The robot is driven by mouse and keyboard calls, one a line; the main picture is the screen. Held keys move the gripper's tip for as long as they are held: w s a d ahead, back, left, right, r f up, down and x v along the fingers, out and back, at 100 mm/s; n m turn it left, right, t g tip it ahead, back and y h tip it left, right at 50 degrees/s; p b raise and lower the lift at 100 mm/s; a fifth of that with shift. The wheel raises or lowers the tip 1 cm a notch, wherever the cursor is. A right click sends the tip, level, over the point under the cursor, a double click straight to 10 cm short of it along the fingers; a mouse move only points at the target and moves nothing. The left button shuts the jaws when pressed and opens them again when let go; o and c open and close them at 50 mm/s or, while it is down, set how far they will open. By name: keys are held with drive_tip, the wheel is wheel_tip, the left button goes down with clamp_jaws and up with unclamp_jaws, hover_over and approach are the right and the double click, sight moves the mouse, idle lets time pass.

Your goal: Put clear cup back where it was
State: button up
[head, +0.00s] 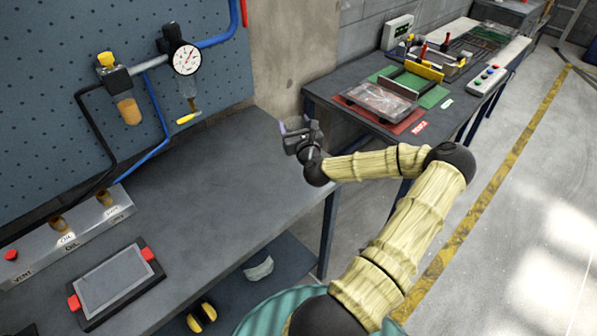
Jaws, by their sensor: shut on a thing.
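My gripper (299,138) is beyond the right end of the grey workbench, in the gap before the far table. It is shut on a small, pale, see-through thing that I take to be the clear cup (293,124). Only a little of the cup shows, and the gripper hides the rest. On the blue pegboard, an air unit has an amber bowl (128,110) at left and a round gauge (186,59) at right. Below the gauge hangs a narrow part with a yellow lever (187,118).
A grey labelled rack (90,226) and a red-cornered tablet (112,283) sit on the bench (215,190). The bench's middle and right are clear. The far table holds a red mat (398,127), a tool tray and a button box (487,80). A crumpled cloth (259,268) lies below.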

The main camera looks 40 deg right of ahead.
drive_tip(key=shift+d+r, duration=0.25)
drive_tip(key=shift+d, duration=0.25)
drive_tip(key=shift+f+p, duration=0.55)
drive_tip(key=shift+f, duration=2.6)
drive_tip(key=shift+f, duration=0.1)
drive_tip(key=shift+s+f+p, duration=0.1)
drive_tip(key=shift+f+p, duration=0.2)
drive_tip(key=shift+f, duration=1.5)
